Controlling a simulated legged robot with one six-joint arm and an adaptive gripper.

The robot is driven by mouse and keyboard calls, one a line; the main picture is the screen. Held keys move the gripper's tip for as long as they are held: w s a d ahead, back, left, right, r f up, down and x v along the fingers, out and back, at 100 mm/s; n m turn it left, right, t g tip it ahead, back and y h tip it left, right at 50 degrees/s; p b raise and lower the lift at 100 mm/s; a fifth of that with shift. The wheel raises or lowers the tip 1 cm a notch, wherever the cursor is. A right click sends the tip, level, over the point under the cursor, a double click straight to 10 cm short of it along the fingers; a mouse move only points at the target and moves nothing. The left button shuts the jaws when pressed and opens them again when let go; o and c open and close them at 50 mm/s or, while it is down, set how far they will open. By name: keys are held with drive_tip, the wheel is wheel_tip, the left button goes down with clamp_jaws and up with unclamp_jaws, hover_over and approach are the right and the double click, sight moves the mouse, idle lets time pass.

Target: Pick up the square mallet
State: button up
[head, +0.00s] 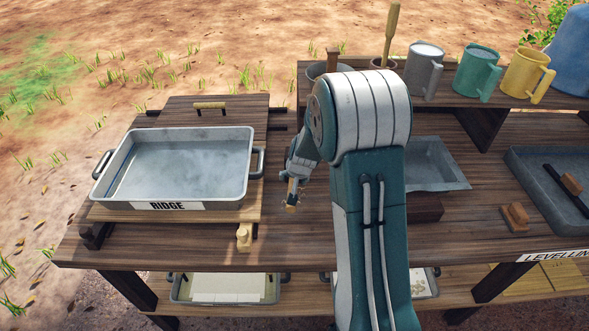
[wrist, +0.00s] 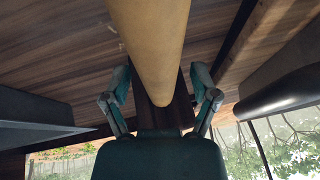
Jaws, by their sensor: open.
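My gripper (head: 292,190) hangs over the table to the right of the grey tray, partly hidden by my arm. In the wrist view, my gripper (wrist: 161,78) has its two fingers spread apart. A thick, smooth tan wooden rod (wrist: 150,45) runs from the top edge to between the fingers, very close to the camera, with a gap on both sides. A small tan bit (head: 291,197) shows at the gripper in the head view. I cannot tell whether this rod belongs to the square mallet. No square mallet head is clearly visible.
The grey tray (head: 240,175) labelled RIDGE lies left. The raised shelf behind holds a pot with an upright wooden stick (head: 392,30) and several mugs. A levelling tray (head: 540,165) and small wooden block (head: 514,217) lie right.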

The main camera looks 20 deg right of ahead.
clamp_jaws()
drive_tip(key=shift+w, duration=0.1)
drive_tip(key=shift+r, duration=0.15)
